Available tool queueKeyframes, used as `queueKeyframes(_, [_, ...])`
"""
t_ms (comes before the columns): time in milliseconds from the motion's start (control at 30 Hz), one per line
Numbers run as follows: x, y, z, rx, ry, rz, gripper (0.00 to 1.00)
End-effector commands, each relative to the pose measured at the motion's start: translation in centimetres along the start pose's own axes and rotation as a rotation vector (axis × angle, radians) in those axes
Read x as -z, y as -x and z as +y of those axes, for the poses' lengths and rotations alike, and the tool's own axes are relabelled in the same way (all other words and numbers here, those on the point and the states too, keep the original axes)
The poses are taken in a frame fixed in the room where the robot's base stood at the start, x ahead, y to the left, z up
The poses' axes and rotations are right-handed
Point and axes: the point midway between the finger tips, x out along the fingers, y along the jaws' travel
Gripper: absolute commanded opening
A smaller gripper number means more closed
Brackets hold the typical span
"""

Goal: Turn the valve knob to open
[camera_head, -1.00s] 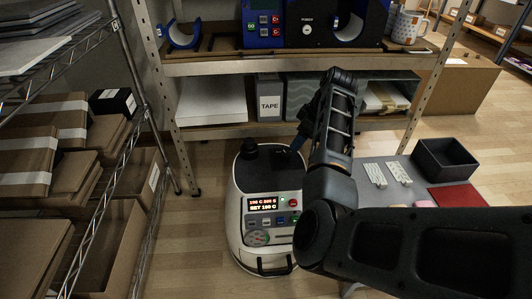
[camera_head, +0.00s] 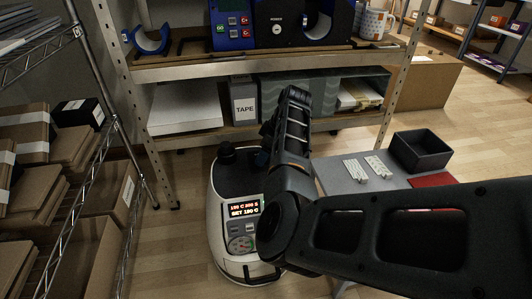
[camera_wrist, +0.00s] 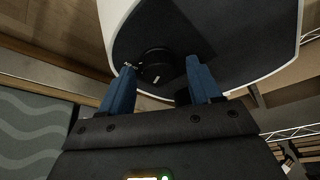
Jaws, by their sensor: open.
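The valve knob is a round black knob (camera_wrist: 155,68) with a light mark, on the dark top of a white machine. In the head view, a black knob (camera_head: 227,152) stands on top of the white machine (camera_head: 222,230). My gripper (camera_wrist: 160,64) is open, with its two blue fingers apart. In the wrist view the knob shows between the fingertips, with gaps on both sides; I cannot tell how far beyond the tips it is. In the head view my gripper (camera_head: 262,158) is at the machine's upper right, mostly hidden by my arm.
A shelf (camera_head: 230,68) with a TAPE box (camera_head: 244,100) stands behind the machine. A wire rack with cardboard boxes (camera_head: 100,190) is at left. A grey table with a dark bin (camera_head: 420,150) and two pale strips (camera_head: 368,169) is at right. My arm hides part of the panel.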

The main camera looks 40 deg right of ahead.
Motion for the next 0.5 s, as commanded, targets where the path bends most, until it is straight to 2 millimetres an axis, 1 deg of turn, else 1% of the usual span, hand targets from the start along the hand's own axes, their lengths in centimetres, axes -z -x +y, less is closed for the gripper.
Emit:
queueKeyframes(67, [0.00, 0.02, 0.00, 0.000, 0.000, 0.000, 0.62])
queueKeyframes(500, [-0.01, 0.03, -0.01, 0.000, 0.000, 0.000, 0.20])
